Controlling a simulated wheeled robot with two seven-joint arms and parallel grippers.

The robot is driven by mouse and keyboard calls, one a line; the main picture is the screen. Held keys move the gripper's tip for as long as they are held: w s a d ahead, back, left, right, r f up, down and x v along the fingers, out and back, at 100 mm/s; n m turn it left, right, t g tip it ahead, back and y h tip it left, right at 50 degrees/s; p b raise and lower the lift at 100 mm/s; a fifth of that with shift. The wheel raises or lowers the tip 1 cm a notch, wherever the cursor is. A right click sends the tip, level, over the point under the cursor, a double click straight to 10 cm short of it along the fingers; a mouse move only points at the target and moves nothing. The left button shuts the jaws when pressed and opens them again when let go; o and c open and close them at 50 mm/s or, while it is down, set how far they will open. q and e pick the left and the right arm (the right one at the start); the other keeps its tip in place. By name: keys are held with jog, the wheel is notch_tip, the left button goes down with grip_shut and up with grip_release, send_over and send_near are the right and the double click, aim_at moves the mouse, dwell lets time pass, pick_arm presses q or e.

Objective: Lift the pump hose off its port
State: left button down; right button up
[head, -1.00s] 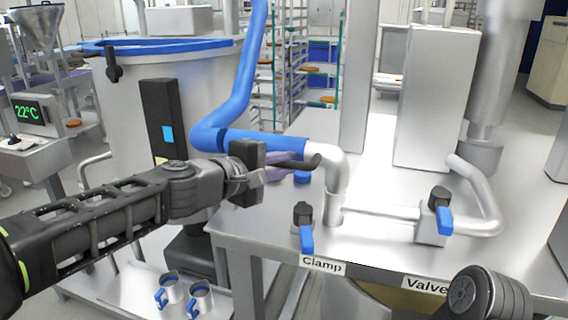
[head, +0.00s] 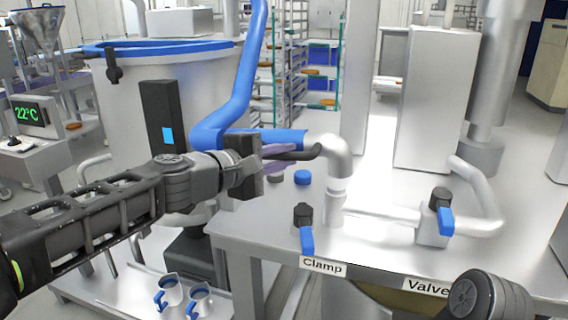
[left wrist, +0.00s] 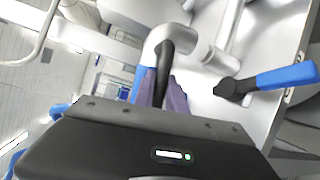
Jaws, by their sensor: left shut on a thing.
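The blue pump hose (head: 236,105) comes down from above, bends and runs right to a silver elbow (head: 338,152) above the upright silver port (head: 333,209) on the steel table. A black handle (head: 304,154) sticks out left from the elbow. My left gripper (head: 281,155), with purple fingers, is shut on this handle; the wrist view shows the fingers around the handle (left wrist: 165,62) beside the elbow (left wrist: 170,38). I cannot tell whether a gap is open between elbow and port. My right gripper is out of view.
The Valve lever (head: 446,221) stands at the right on a pipe joined to the port. Blue and dark caps (head: 302,177) lie on the table behind the Clamp lever. A steel tank (head: 120,100) stands left; a tall steel box (head: 430,100) stands behind the pipe.

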pick_arm(q)
jog(key=a+r+n+b, duration=0.1)
jog(key=r, duration=0.2)
jog(key=w+a+r+n+t+h+b, duration=0.1)
jog(key=r+n, duration=0.1)
jog(key=r, duration=0.1)
jog(key=a+r+n+h+b, duration=0.1)
jog(key=a+r+n, duration=0.1)
jog(key=r, duration=0.1)
jog(key=shift+w+r+t, duration=0.1)
jog(key=shift+w+t, duration=0.05)
jog(key=shift+t, duration=0.25)
jog(key=shift+w+a+r+n+t, duration=0.15)
jog(key=shift+a+r+n+t, duration=0.15)
jog(key=shift+a+r+n, duration=0.3)
jog(key=shift+d, duration=0.15)
jog(key=c, duration=1.4)
grip_release()
jog(key=shift+f+b, duration=0.2)
jog(key=shift+b, duration=0.1)
jog(key=shift+o, duration=0.2)
jog(key=shift+s+a+f, duration=0.1)
jog(key=shift+s+a, duration=0.15)
jog(key=shift+s, duration=0.05)
jog(key=b+v, duration=0.2)
jog(key=v, duration=0.5)
